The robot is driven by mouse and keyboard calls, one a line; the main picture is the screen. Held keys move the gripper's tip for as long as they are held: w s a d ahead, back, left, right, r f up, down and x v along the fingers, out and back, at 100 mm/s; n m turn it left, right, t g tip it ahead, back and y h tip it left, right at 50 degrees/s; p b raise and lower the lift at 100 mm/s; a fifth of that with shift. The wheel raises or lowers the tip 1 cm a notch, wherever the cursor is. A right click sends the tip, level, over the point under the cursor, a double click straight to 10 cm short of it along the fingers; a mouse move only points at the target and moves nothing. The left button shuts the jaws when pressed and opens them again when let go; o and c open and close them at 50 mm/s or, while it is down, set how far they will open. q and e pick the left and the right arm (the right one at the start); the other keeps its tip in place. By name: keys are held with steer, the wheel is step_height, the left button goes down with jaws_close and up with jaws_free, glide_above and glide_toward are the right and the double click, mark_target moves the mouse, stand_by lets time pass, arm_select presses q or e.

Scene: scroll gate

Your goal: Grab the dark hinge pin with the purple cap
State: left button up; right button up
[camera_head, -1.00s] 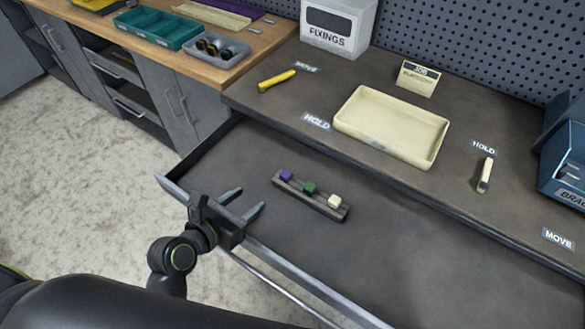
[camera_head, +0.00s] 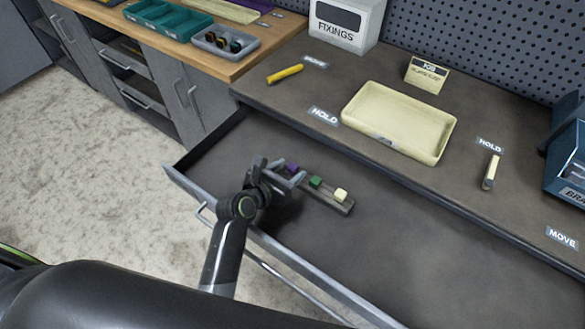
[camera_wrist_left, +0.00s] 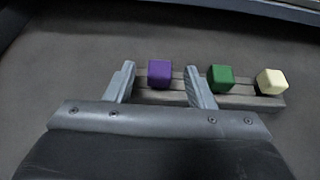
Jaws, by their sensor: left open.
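The purple cap (camera_head: 292,168) of the hinge pin shows at the left end of a dark rack in the open drawer. In the left wrist view the purple cap (camera_wrist_left: 160,73) lies between the two fingers of my left gripper (camera_wrist_left: 160,88), which is open. The pin's shaft is hidden under the cap. In the head view my left gripper (camera_head: 282,175) is over the rack's left end, partly hiding it. I cannot tell if the fingers touch the rack. My right gripper is in neither current view.
The rack (camera_head: 325,200) also holds a green cap (camera_head: 316,182) and a cream cap (camera_head: 341,195), right of the purple one. The drawer front (camera_head: 180,181) stands nearby. A cream tray (camera_head: 397,148) sits on the bench above. The drawer's right part is clear.

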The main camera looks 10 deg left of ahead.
arm_select(q)
steer(key=shift+x, duration=0.95)
jaws_close()
steer(key=shift+r, duration=0.15)
